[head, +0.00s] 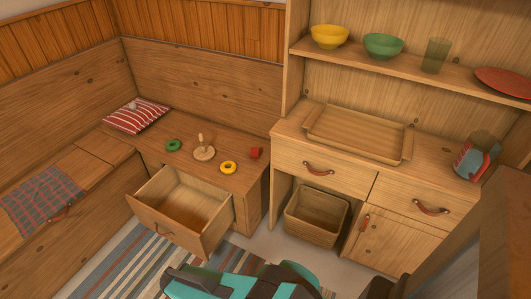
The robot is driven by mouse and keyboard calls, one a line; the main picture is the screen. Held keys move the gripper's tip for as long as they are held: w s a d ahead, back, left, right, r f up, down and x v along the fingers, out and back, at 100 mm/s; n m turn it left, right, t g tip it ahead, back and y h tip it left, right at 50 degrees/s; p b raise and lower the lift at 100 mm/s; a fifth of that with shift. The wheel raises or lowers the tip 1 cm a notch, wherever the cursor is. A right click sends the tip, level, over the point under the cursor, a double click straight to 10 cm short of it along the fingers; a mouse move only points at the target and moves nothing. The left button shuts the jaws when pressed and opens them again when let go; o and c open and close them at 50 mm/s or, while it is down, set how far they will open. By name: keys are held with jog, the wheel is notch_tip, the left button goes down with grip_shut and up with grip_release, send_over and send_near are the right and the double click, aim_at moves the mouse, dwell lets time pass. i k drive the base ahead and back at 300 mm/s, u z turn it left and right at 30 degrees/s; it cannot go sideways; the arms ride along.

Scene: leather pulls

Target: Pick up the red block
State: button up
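The red block (255,153) is a small cube. It sits on the wooden bench top (228,179), near its right end, just right of a yellow ring (228,167). Nothing covers it in the head view. My gripper cannot be made out in the head view; only teal and dark parts of my own body show at the bottom edge, well in front of the bench.
An empty drawer (156,225) stands open in front of the bench. A wooden peg stand (204,153) and a green ring (173,145) are left of the block. A cabinet (318,167) with a tray (358,150) stands at right, above a basket (314,232).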

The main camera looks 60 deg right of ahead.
aim_at(254, 151)
jog(key=u, duration=0.15)
jog(key=i, duration=0.95)
jog(key=z, duration=0.05)
